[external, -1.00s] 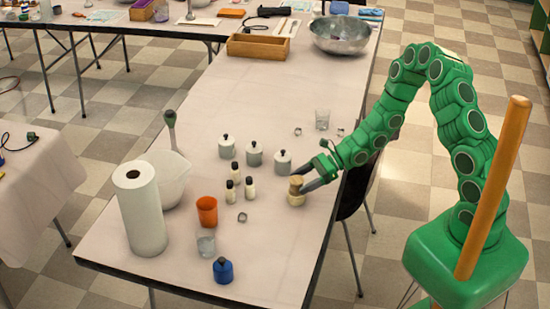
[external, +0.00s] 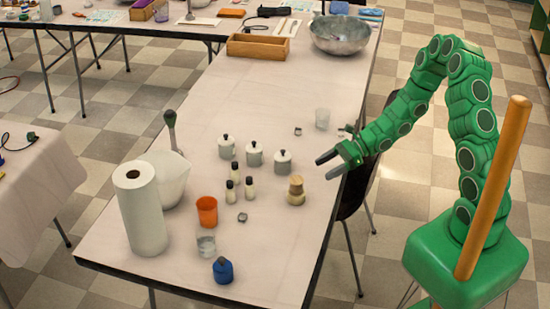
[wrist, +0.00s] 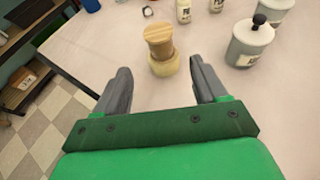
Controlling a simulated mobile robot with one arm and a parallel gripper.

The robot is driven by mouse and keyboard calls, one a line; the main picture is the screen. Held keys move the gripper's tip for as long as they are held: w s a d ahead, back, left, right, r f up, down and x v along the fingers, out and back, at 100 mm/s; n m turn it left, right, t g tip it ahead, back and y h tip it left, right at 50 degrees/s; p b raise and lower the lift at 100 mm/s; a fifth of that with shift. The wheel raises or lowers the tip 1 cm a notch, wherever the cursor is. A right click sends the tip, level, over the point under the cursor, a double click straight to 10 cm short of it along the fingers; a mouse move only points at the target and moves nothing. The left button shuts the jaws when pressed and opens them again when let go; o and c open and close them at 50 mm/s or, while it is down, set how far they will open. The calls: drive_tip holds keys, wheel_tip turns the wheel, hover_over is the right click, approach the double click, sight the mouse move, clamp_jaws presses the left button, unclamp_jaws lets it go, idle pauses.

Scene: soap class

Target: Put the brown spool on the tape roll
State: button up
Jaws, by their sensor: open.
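The brown spool (external: 296,184) sits on top of the pale tape roll (external: 296,198) near the right edge of the table. In the wrist view the spool (wrist: 158,36) stands upright on the tape roll (wrist: 164,66). My gripper (external: 324,168) is open and empty, up and to the right of the stack and apart from it. In the wrist view the two fingers of my gripper (wrist: 158,80) are spread wide, with the stack ahead of and between them.
Several white jars with black knobs (external: 282,161) stand behind the stack. Small bottles (external: 249,188), an orange cup (external: 207,210), a glass (external: 206,243) and a blue bottle (external: 223,270) stand to the left. A clear glass (external: 322,118) is farther back. The front right table area is clear.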

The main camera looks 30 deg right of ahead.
drive_tip(key=s+r+n+g+h, duration=0.3)
drive_tip(key=s+r+n+g, duration=0.2)
drive_tip(key=s+r+n, duration=0.95)
drive_tip(key=s+d+r+n+h, duration=0.1)
drive_tip(key=s+d+r+h, duration=0.2)
drive_tip(key=s+d, duration=0.2)
drive_tip(key=s+d+r+n+h, duration=0.2)
drive_tip(key=s+d+r+h, duration=0.1)
drive_tip(key=s+d, duration=0.3)
drive_tip(key=s+d+r+n+t+h, duration=0.1)
drive_tip(key=s+d+r+h, duration=0.3)
drive_tip(key=d, duration=0.5)
drive_tip(key=shift+s+d+n, duration=0.2)
drive_tip(key=shift+s+n, duration=0.45)
drive_tip(key=shift+s, duration=0.3)
